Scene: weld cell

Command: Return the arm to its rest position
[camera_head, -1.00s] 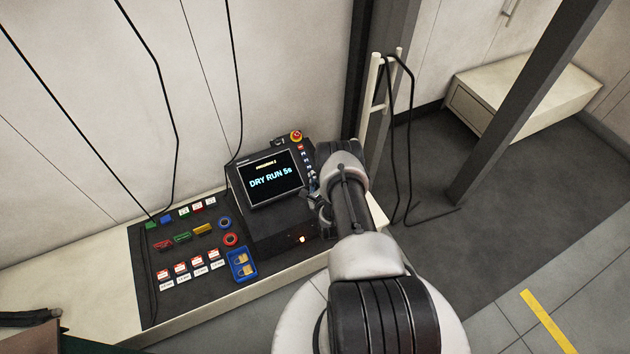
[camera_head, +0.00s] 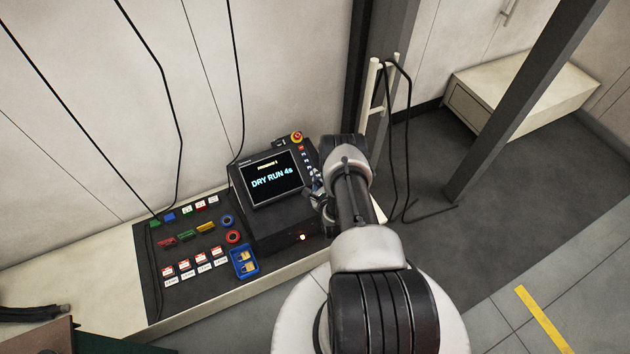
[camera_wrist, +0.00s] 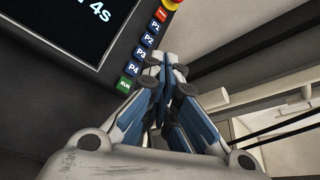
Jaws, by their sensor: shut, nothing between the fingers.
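My gripper (camera_wrist: 165,72) is shut and empty in the wrist view, its fingertips together beside the button column of a control pendant. In the head view my gripper (camera_head: 314,190) is small and partly hidden by my arm, at the right side of the pendant (camera_head: 275,183). The pendant's screen reads "DRY RUN 4s". Its buttons P1 to P4 and a green RUN button (camera_wrist: 124,85) show in the wrist view, left of the fingers. I cannot tell from these views whether the fingertips touch the pendant.
A black mat (camera_head: 153,290) on the bench holds coloured tags, rings, label cards and a blue tray (camera_head: 243,262) of padlocks. A red emergency stop (camera_head: 297,137) tops the pendant. Open floor lies right.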

